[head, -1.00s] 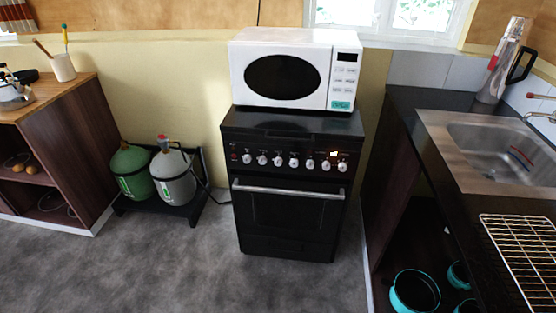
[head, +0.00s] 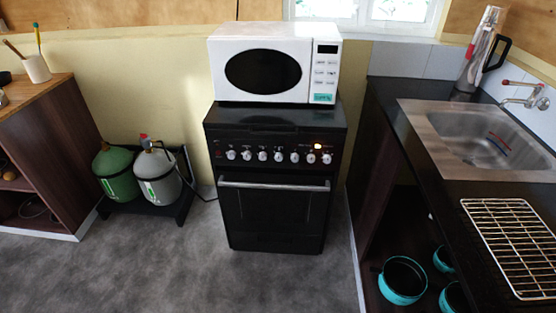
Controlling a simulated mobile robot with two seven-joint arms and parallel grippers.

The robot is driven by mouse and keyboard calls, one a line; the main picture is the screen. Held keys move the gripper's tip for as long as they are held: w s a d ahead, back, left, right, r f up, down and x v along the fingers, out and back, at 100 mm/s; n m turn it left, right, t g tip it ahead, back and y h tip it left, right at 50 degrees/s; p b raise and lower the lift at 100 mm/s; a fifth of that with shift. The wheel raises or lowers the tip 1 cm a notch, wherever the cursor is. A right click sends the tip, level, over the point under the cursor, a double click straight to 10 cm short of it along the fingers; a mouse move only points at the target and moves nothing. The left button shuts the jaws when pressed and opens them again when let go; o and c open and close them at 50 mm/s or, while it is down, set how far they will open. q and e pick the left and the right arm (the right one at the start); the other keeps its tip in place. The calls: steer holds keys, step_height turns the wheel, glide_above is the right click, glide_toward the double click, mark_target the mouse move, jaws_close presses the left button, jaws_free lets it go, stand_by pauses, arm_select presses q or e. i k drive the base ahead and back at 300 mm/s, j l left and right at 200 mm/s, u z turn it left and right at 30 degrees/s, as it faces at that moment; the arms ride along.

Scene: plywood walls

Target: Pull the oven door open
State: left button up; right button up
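The black oven (head: 270,180) stands against the back wall, near the middle of the head view. Its oven door (head: 273,215) is shut, with a silver horizontal handle (head: 274,185) along the top edge. A row of white knobs and a small lit orange lamp sit on the panel above the handle. Neither of my grippers shows in the head view.
A white microwave (head: 275,64) stands on top of the oven. Two gas bottles stand on a black rack (head: 143,206) to the left. A counter with a sink (head: 480,140) is on the right. The grey floor (head: 250,285) in front of the oven is clear.

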mark_target(294, 200)
steer(key=i+j+z, duration=0.2)
steer(key=i+z, duration=0.2)
steer(key=i+j+z, duration=0.35)
